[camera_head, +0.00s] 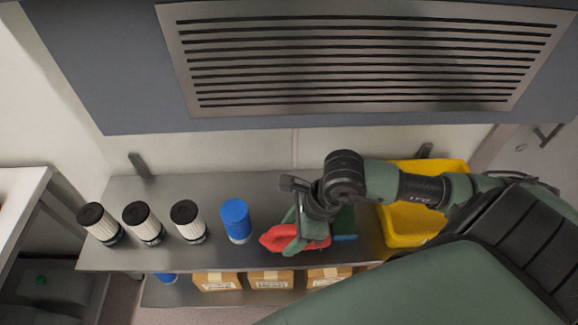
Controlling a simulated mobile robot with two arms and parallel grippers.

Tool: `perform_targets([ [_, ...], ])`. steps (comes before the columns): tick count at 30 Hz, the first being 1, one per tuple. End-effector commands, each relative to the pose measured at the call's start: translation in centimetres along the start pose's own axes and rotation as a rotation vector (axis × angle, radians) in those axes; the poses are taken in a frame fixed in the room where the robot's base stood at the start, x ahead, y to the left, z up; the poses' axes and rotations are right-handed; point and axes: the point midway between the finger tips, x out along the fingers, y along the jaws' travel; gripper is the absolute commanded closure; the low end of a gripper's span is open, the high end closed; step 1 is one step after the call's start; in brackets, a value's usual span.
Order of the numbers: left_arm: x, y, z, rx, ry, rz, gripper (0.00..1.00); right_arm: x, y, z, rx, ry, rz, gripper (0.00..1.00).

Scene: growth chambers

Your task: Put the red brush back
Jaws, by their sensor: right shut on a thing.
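The red brush (276,240) is at the middle of the grey metal shelf (330,263), near its front edge. My right gripper (296,240) comes in from the right and is shut on the red brush from above. The gripper and wrist hide part of the brush, so I cannot tell whether it touches the shelf. My left gripper is not in view.
A blue cylinder (236,220) stands left of the brush, with several black-capped white cylinders (143,222) further left. A green-blue item (345,225) and a yellow bin (402,228) are to the right. Cardboard boxes (270,281) sit on the lower shelf. A vented panel (350,60) overhangs.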

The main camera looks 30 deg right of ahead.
Motion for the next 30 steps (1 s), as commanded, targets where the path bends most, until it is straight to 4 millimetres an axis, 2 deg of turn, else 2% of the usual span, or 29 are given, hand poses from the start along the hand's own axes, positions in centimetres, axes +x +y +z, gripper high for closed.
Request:
perform_targets([
  [1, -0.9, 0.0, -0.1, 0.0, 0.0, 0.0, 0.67, -0.4, -1.3, 0.2, 0.004, -0.001, -0.004, 0.77],
  [6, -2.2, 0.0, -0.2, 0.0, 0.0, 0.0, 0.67, -0.4, -5.4, 0.3, 0.006, -0.003, -0.005, 0.77],
  [10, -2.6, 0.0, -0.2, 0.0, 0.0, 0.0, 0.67, -0.2, -7.3, 0.2, 0.003, -0.003, -0.003, 0.77],
  [14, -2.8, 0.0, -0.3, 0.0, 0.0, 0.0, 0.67, 0.1, -8.0, 0.1, 0.001, -0.003, 0.001, 0.77],
  [22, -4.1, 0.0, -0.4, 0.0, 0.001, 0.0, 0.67, 3.0, -7.9, -1.1, 0.002, -0.002, 0.003, 0.77],
  [29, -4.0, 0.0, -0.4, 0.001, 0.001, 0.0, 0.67, 3.3, -7.9, -1.3, -0.001, -0.001, 0.0, 0.77],
  [30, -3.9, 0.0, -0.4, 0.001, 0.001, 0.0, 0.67, 3.4, -7.9, -1.3, 0.0, 0.0, 0.001, 0.33],
])
